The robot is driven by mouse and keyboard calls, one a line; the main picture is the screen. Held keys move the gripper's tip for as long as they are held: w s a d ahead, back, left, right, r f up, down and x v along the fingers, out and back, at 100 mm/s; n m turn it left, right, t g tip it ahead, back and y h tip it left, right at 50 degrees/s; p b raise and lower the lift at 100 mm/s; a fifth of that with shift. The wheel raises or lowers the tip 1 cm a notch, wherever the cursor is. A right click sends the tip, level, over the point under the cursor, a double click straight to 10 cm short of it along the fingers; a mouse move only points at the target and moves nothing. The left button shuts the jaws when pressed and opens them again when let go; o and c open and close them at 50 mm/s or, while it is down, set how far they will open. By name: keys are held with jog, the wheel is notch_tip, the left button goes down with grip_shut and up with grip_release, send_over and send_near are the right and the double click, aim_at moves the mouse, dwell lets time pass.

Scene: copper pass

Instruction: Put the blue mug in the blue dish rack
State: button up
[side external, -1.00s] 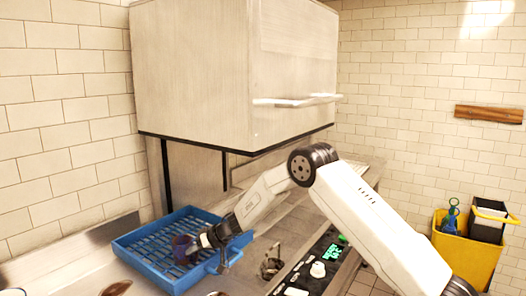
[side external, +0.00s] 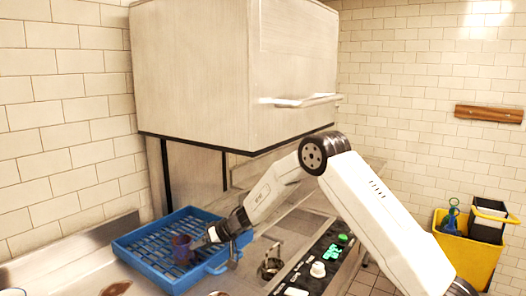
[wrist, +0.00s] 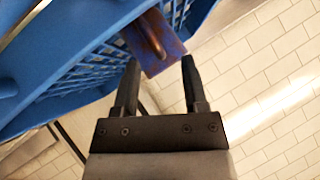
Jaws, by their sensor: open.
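The blue mug (side external: 182,249) is dark blue-purple and stands about upright inside the blue dish rack (side external: 142,262), toward its right part. In the wrist view the mug (wrist: 168,55) shows its handle and lies just beyond and between my fingertips, against the blue rack lattice (wrist: 70,62). My gripper (side external: 205,238) is open at the mug's right side, with the fingertips close to it. The open fingers (wrist: 160,66) show nothing clamped between them. The mug's base is hidden by the rack.
A large steel dishwasher hood (side external: 240,75) hangs above and behind the rack. A control panel (side external: 318,265) with a green display is at the right front. A yellow bin (side external: 462,243) stands far right.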

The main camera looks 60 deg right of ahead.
jog(key=v, duration=0.8)
jog(key=shift+s+r, duration=0.2)
jog(key=shift+d, duration=0.1)
jog(key=shift+r, duration=0.1)
jog(key=s+a+f+n+g+h, duration=0.1)
jog(key=s+a, duration=0.4)
jog(key=s, duration=0.8)
jog(key=s+a+f+n+g+h, duration=0.1)
jog(key=s+a+g, duration=0.5)
jog(key=s, duration=0.7)
jog(key=shift+f+h, duration=0.45)
jog(key=shift+h, duration=0.75)
